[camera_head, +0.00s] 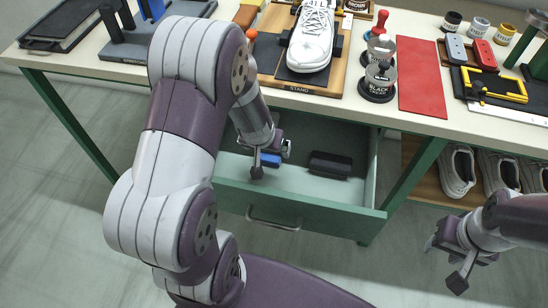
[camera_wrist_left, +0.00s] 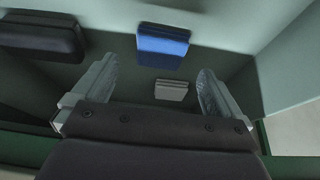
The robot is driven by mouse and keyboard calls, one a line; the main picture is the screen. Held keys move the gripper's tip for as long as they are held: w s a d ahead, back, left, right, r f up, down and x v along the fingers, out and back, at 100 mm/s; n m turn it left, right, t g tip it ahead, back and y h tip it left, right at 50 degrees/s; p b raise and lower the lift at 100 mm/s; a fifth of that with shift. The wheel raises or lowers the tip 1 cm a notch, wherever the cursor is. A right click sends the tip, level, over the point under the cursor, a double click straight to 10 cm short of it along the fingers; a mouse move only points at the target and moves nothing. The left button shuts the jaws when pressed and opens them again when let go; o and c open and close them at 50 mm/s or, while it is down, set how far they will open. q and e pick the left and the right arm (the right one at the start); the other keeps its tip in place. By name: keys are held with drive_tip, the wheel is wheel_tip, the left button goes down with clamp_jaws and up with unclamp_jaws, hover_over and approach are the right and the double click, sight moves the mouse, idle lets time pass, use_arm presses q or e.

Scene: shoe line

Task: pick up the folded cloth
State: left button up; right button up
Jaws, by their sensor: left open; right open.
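A small pale grey layered piece, which looks like the folded cloth (camera_wrist_left: 172,90), lies on the drawer floor in the left wrist view. It sits between the spread fingers of my left gripper (camera_wrist_left: 158,74) as seen from the wrist. I cannot tell how far above it the fingertips are. In the head view my left gripper (camera_head: 271,160) is open, reaches down into the open green drawer (camera_head: 330,210), and hides the grey piece. My right gripper (camera_head: 444,263) is open and empty, off to the right of the drawer, over the floor.
In the drawer, a blue block (camera_wrist_left: 162,46) lies just beyond the grey piece and a black case (camera_head: 330,164) to one side. Drawer walls enclose them closely. The bench top (camera_head: 420,125) overhangs the drawer's back, with a shoe (camera_head: 311,38), tins and a red mat (camera_head: 419,75) on it.

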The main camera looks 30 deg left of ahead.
sight(270, 155)
use_arm(q)
drive_tip(key=b+x, duration=0.2)
drive_tip(key=x, duration=0.4)
drive_tip(key=shift+w, duration=0.25)
drive_tip(key=shift+r, duration=0.1)
drive_tip(key=c, duration=1)
